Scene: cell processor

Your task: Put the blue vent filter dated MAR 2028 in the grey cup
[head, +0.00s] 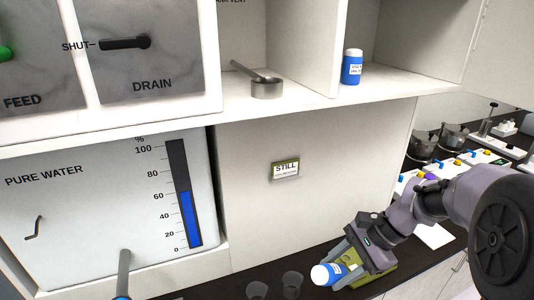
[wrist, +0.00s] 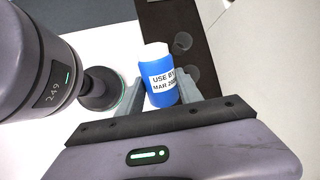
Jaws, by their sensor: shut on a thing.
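A blue vent filter with a white cap (head: 327,273) is held between the fingers of my gripper (head: 343,266), low over the dark counter. In the wrist view the filter (wrist: 161,78) has a white label reading "USE BY MAR 20…"; the last digits are too blurred to be sure. My gripper (wrist: 165,92) is shut on its sides. Two small dark grey round cups, one at the left (head: 257,290) and one at the right (head: 292,281), stand on the counter left of the filter. They also show beyond the filter in the wrist view (wrist: 182,42).
Another blue filter with a white cap (head: 352,67) stands on the shelf above, right of a small metal pan (head: 267,89). A white panel with a STILL sign (head: 285,169) rises behind the counter. Valves and other gear (head: 455,165) crowd the right-hand counter.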

